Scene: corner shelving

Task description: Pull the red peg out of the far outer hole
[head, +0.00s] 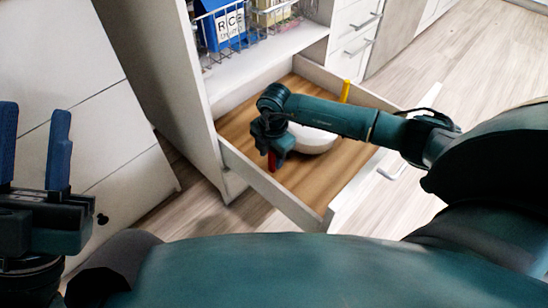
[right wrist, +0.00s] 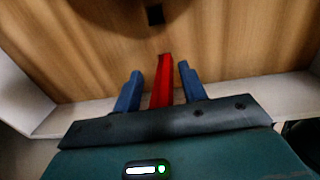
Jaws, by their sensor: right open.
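The red peg (right wrist: 161,82) lies between the two blue fingers of my right gripper (right wrist: 158,69) in the right wrist view, with a small gap on each side. The fingers are open and not closed on it. In the head view the peg (head: 271,161) shows as a short red piece below my right gripper (head: 274,152), inside the open drawer. The peg's lower end and its hole cannot be made out. A dark square spot (right wrist: 155,14), perhaps a hole, shows in the wooden surface beyond the peg. My left gripper (head: 34,112) is open and empty at the far left.
The open drawer (head: 260,180) has pale walls and a wooden floor. A white rounded object (head: 318,139) sits in it under my right arm, with a yellow peg (head: 345,91) beyond. Wire baskets with a blue rice box (head: 223,28) stand on the shelf above.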

